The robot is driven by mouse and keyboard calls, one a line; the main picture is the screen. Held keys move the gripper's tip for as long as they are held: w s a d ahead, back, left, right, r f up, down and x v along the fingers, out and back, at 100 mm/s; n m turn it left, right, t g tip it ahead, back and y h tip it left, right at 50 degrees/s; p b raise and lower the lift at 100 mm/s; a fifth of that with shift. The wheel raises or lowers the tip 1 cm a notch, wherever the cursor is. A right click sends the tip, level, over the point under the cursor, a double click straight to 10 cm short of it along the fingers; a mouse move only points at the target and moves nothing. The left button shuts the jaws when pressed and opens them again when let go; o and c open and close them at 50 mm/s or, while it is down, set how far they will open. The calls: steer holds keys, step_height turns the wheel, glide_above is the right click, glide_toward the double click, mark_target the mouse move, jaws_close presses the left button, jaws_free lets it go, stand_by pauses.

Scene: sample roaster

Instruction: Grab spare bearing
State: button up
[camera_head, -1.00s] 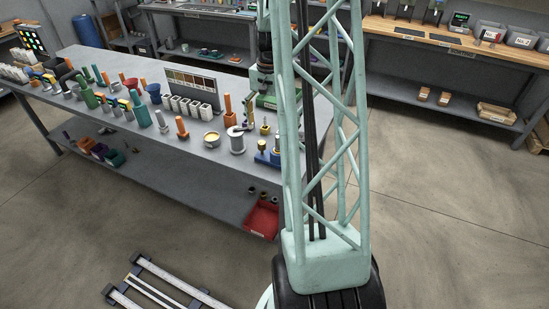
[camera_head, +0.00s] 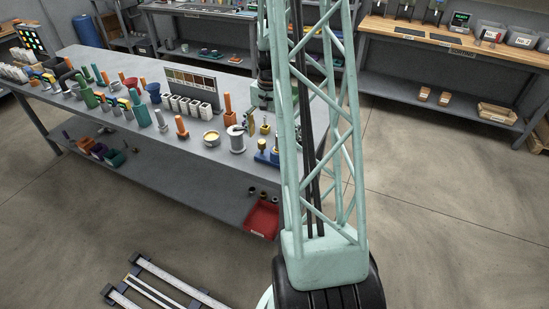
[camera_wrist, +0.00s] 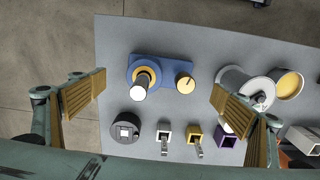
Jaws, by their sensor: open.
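In the wrist view my gripper (camera_wrist: 160,98) is open and empty, its tan-padded fingers spread wide above the bench. A blue holder (camera_wrist: 168,86) lies between the fingers, towards the top of the picture. Its left side carries a brass-coloured ring (camera_wrist: 155,70) around a pale upright post. Its right side carries a round yellow disc (camera_wrist: 185,83). Which part is the spare bearing I cannot tell for certain. In the head view the blue holder (camera_head: 264,158) stands at the bench's right end. My gripper is hidden there behind my lattice arm.
In the wrist view a dark round piece (camera_wrist: 125,127) and white, yellow and purple square pieces lie below the holder. A silver spool (camera_wrist: 232,76) and a yellow-filled tin (camera_wrist: 289,84) stand right. The bench edge is close on the left. A red bin (camera_head: 263,218) sits on the lower shelf.

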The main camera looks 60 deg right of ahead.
mark_target(272, 152)
steer(key=shift+f, duration=1.1)
steer(key=shift+f, duration=0.1)
steer(key=shift+f+b, duration=0.55)
steer(key=shift+f, duration=1.95)
steer(key=shift+c, duration=0.4)
steer(key=c, duration=1.1)
steer(key=shift+c, duration=0.3)
steer(key=shift+r, duration=0.25)
steer(key=shift+r+p, duration=0.35)
steer(key=shift+r, duration=1.15)
steer(key=shift+c, duration=0.2)
steer(key=s+a+r, duration=0.1)
steer(key=s+a, duration=1)
steer(key=shift+s+r+p, duration=0.25)
steer(key=shift+r+p, duration=0.05)
